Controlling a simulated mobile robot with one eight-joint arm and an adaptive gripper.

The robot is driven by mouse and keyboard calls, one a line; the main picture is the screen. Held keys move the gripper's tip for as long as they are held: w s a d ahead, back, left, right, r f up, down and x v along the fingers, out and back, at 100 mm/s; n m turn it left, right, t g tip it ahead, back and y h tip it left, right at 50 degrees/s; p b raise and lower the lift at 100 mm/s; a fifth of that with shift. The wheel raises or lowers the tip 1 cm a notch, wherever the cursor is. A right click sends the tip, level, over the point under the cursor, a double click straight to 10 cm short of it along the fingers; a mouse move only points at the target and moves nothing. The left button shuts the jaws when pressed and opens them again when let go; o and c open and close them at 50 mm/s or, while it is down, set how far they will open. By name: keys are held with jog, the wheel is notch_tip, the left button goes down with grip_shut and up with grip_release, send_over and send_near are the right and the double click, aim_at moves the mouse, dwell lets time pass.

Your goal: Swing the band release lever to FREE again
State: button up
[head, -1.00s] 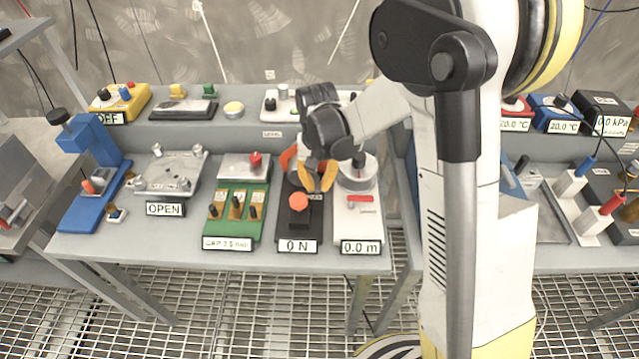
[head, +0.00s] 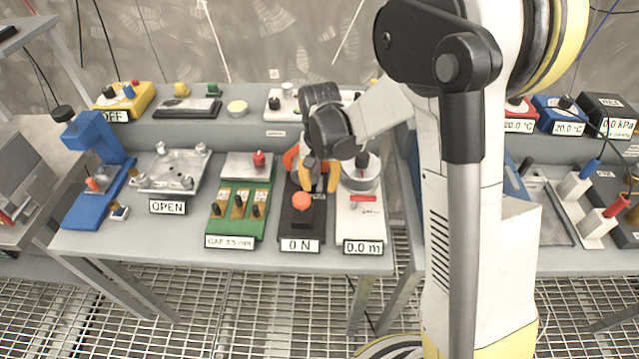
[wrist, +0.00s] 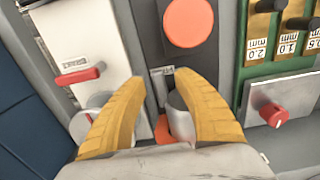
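A white unit (head: 362,228) marked 0.0 m carries a red lever (head: 364,198), which I take to be the band release lever. In the wrist view the red lever (wrist: 79,76) lies crosswise on the white unit, beside a small label too blurred to read. No FREE mark is legible. My gripper (head: 319,188) has yellow fingers and is above the neighbouring black unit (head: 302,225). In the wrist view my gripper (wrist: 160,82) is open, with nothing held between its fingertips. The red lever is to the left of the fingers there, apart from them.
The black unit has an orange knob (head: 301,201) just in front of my fingers. A green gap block (head: 232,212) stands left of it. A round metal drum (head: 362,175) with a black knob stands behind the red lever. The table's front edge (head: 210,259) is clear.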

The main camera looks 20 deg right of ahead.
aim_at(320, 186)
notch_tip(320, 186, up, 12)
dwell(0.6)
jog(key=s+d+r+n+t, duration=0.1)
jog(key=s+r+n+t, duration=0.1)
jog(key=s, duration=0.7)
jog(key=s+d+r+n+t, duration=0.1)
jog(key=s+r+t, duration=0.3)
jog(key=s, duration=0.5)
jog(key=shift+d+n+t, duration=0.4)
jog(key=shift+d+t, duration=0.2)
jog(key=shift+d, duration=0.1)
jog(key=shift+s, duration=0.1)
dwell(0.6)
